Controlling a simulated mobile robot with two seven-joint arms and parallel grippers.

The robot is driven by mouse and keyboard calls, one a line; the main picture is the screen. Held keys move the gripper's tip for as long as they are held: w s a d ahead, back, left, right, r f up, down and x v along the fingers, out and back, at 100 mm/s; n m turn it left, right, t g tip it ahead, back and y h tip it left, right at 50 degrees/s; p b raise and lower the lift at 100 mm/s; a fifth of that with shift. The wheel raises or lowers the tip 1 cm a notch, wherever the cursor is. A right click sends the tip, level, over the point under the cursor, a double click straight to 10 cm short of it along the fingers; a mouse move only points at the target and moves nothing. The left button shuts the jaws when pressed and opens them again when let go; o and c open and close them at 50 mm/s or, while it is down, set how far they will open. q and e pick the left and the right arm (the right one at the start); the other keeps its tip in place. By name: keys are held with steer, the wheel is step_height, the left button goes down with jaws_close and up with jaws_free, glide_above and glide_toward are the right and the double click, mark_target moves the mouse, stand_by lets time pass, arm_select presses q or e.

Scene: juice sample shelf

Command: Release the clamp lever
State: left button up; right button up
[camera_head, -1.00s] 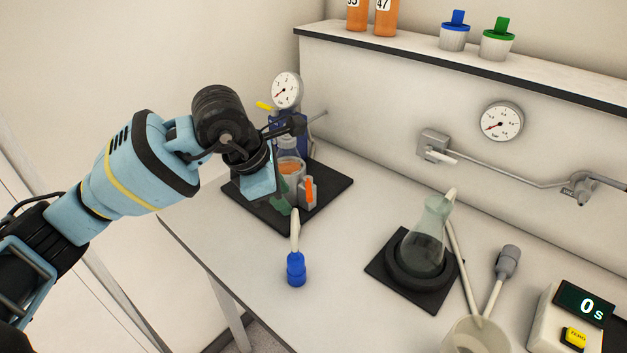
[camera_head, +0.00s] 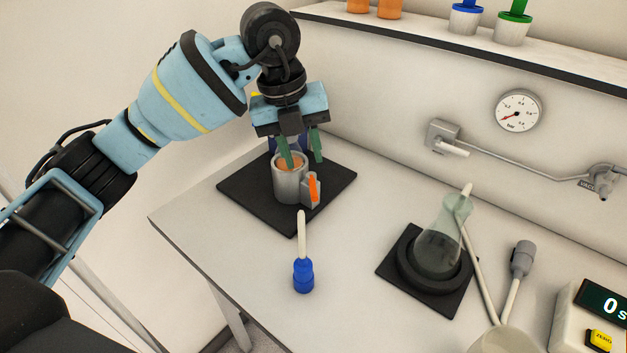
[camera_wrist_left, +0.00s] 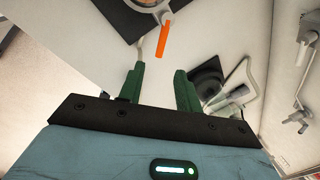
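The clamp lever (camera_head: 314,188) is a short orange bar on the side of a grey cylindrical holder (camera_head: 289,185). It stands upright against the holder's clamp block, on a black base plate (camera_head: 240,190). My left gripper (camera_head: 303,160) hangs above the holder with its green fingers pointing down. The fingers are apart and empty. In the left wrist view the orange lever (camera_wrist_left: 163,40) lies ahead of the open gripper (camera_wrist_left: 160,75), with a clear gap to the fingertips. My gripper partly hides the apparatus behind the holder. My right gripper is in neither view.
A flask (camera_head: 440,240) sits on a black mat to the right. A wall pipe with a valve (camera_head: 446,138) runs behind. The bench between holder and flask is clear.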

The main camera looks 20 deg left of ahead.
mark_target(313, 192)
arm_select(q)
steer(key=shift+f, duration=0.1)
steer(key=shift+w+d+f, duration=0.1)
steer(key=shift+d+f, duration=0.15)
steer(key=shift+f, duration=1)
steer(key=shift+w+d+f, duration=0.1)
steer(key=shift+d+f, duration=0.15)
steer(key=shift+f, duration=1)
steer(key=shift+w+d+f, duration=0.1)
steer(key=shift+d+f, duration=0.15)
steer(key=shift+f, duration=1)
steer(key=shift+c, duration=0.4)
jaws_close()
